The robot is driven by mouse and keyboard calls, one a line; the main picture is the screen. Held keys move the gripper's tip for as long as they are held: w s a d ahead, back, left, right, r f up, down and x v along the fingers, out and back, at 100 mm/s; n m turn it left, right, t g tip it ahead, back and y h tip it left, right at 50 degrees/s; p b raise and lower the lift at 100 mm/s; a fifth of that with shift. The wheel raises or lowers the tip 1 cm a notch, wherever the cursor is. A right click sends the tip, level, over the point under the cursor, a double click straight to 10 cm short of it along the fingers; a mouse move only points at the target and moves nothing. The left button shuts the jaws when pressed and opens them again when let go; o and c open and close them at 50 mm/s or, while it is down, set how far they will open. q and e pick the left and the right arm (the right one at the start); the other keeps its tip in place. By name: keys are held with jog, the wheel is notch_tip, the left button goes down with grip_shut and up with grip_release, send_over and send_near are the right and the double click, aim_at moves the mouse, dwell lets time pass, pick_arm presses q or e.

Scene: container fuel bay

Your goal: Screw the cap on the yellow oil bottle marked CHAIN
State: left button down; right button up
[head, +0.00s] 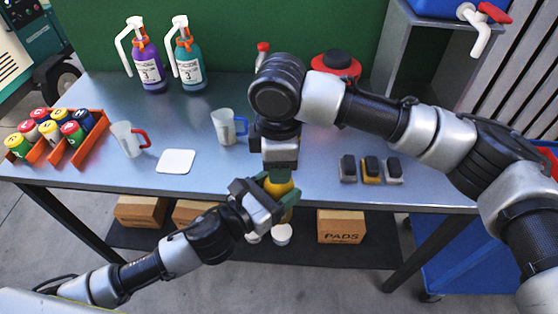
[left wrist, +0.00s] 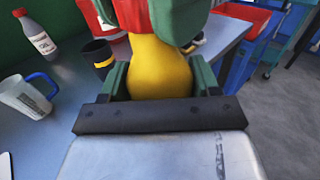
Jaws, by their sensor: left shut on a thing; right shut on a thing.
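The yellow bottle (head: 281,188) is held off the floor at the front edge of the bench, and its body also shows in the left wrist view (left wrist: 160,70). Its marking is not visible. My left gripper (head: 272,199) is shut around the bottle's body. My right gripper (head: 279,179) points down from above, directly over the bottle. Its green fingers show close up in the left wrist view (left wrist: 165,20), shut on a red part at the bottle's top, seemingly the cap (left wrist: 137,42). The fingers hide most of it, so I cannot tell how it sits on the neck.
On the bench (head: 200,138) stand two measuring jugs (head: 126,139) (head: 229,127), a white pad (head: 176,161), an orange crate of cans (head: 60,150), two spray bottles (head: 150,62) and several small dark-topped blocks (head: 371,169). Boxes (head: 341,226) lie on the shelf below.

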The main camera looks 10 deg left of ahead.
jog(key=m, duration=0.9)
jog(key=shift+m, duration=0.4)
jog(key=o, duration=1.1)
jog(key=shift+r, duration=0.1)
notch_tip(320, 180, up, 12)
